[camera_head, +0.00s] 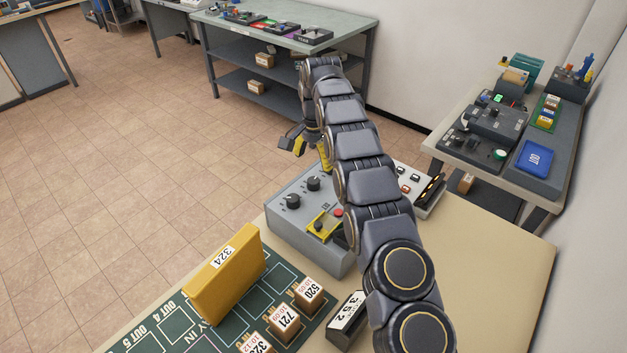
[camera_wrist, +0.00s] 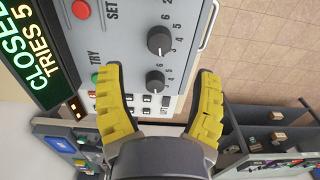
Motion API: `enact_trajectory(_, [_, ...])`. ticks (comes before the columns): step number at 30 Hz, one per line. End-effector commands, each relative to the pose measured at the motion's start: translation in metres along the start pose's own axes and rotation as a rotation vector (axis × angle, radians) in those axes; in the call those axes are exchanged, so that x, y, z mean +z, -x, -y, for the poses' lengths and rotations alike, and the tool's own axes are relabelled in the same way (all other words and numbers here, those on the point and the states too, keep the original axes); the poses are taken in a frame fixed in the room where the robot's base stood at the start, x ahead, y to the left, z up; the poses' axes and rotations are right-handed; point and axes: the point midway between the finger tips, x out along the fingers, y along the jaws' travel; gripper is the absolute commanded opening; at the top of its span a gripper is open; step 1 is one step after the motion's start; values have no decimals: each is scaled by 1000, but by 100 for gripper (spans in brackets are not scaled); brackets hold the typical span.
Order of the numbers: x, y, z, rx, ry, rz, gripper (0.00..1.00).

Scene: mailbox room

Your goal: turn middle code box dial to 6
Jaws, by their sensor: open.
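The code box (camera_head: 280,226) is a grey box on the near table with black round dials on top. In the head view I see a near dial (camera_head: 292,201) and another dial (camera_head: 313,184) behind it; my arm hides the box's far part. The wrist view shows a larger dial (camera_wrist: 159,40) and a smaller dial (camera_wrist: 155,82), with numbers around them. I cannot tell for certain which is the middle one, nor read their settings. My gripper (camera_head: 311,150) is above the box's far side. Its yellow fingers (camera_wrist: 160,74) are spread apart, with the smaller dial showing between them, and nothing held.
The box's display (camera_wrist: 38,50) reads CLOSED, TRIES 5. A red button (camera_wrist: 82,10) and a green button (camera_wrist: 97,77) sit beside the dials. A yellow parcel (camera_head: 228,275) stands at the near left, with several small boxes to its right. Floor is open at left.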

Motion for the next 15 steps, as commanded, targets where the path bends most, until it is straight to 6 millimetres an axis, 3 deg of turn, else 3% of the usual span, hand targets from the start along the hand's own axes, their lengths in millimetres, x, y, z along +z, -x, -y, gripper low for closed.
enact_trajectory(15, [1, -69, -2, 3, 1, 3, 64])
